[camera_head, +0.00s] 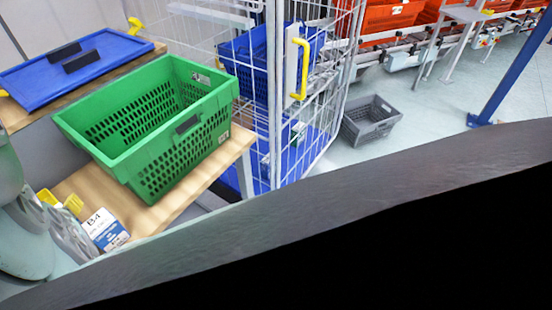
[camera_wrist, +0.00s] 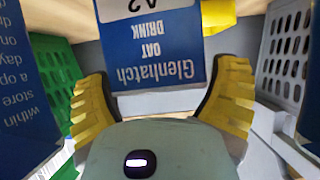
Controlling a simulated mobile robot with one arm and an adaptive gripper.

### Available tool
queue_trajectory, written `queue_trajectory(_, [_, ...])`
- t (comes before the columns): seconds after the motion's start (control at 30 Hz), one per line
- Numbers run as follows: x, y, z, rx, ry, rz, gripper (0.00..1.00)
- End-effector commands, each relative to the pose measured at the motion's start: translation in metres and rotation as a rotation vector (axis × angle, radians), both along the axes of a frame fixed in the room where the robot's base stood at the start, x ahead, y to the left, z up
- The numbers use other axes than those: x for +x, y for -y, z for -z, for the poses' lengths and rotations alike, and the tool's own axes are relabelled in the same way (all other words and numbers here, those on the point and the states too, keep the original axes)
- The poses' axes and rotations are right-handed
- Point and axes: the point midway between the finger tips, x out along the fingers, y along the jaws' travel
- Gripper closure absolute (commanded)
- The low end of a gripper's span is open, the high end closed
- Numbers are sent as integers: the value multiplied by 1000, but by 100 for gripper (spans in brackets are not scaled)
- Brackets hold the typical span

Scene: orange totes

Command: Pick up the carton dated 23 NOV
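My gripper (camera_wrist: 165,80) has its two yellow fingers spread wide, one on each side of a blue and white carton (camera_wrist: 150,62). The carton reads "Glenhatch OAT DRINK" and "A2", upside down in the wrist view. Its near end lies close to the finger pads; contact is not clear. No date shows on it. Another carton (camera_wrist: 20,85) with small white text is cut off at the left edge. In the head view, a carton marked "B4" (camera_head: 104,232) lies on the wooden shelf right of my gripper (camera_head: 60,200). No 23 NOV date is readable.
A green crate (camera_head: 193,125) stands on the wooden shelf (camera_head: 225,160), with a blue lid (camera_head: 40,80) behind it. A white wire cage (camera_head: 340,90) stands to the right. A grey crate (camera_head: 370,125) is on the floor.

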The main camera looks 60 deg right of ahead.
Motion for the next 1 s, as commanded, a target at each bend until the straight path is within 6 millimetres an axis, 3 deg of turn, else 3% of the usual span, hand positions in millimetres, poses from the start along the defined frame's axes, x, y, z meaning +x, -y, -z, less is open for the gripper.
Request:
queue_trajectory(0.33, [0,0,1,-1,-1,0,67])
queue_trajectory(1.0, [1,-1,-10,0,3,-1,70])
